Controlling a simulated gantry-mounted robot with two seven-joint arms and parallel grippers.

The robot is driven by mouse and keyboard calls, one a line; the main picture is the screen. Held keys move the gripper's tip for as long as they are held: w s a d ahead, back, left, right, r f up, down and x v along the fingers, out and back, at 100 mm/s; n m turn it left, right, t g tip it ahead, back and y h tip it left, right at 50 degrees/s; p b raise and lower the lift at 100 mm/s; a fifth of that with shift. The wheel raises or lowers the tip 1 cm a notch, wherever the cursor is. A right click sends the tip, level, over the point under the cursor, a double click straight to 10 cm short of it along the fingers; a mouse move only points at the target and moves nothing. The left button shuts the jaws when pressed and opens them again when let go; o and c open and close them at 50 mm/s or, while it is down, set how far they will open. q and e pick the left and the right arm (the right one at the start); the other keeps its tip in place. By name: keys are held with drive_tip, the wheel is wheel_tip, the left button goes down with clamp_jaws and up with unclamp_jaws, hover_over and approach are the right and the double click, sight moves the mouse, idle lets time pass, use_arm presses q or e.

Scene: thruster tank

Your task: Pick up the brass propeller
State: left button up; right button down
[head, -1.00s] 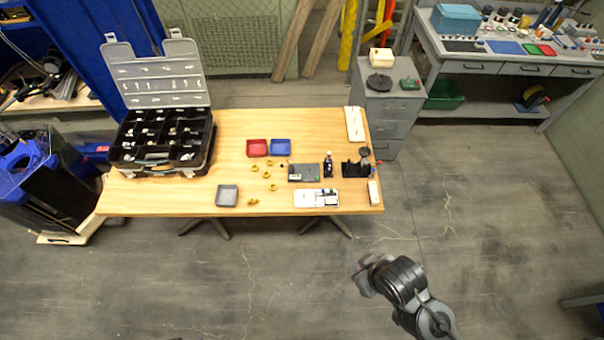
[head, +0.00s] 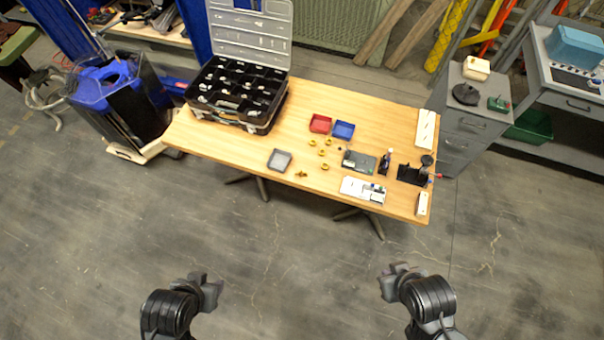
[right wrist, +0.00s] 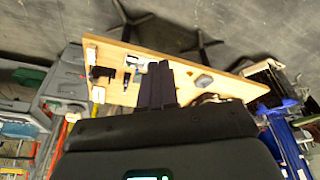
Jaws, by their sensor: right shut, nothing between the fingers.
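Several small brass-coloured pieces lie on the wooden table (head: 220,145). They are too small to tell apart surely; the front one (head: 301,174) has an uneven outline that may be the propeller, and the others, such as this one (head: 324,166), look rounder. My right gripper (head: 395,270) is shut and empty, over the floor in front of the table. Its closed fingers (right wrist: 157,84) show in the right wrist view, partly covering the table. My left gripper (head: 213,287) is also over the floor, well short of the table; its jaws cannot be made out.
A grey tray (head: 270,163), a red tray (head: 313,130) and a blue tray (head: 337,136) stand around the brass pieces. A black organiser case with its lid up (head: 262,130) is at the table's left. Electronics and a black stand (head: 408,179) are to the right. The floor in front is clear.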

drive_tip(key=c, duration=1.8)
unclamp_jaws()
drive_tip(key=shift+c, duration=0.2)
drive_tip(key=o, duration=0.9)
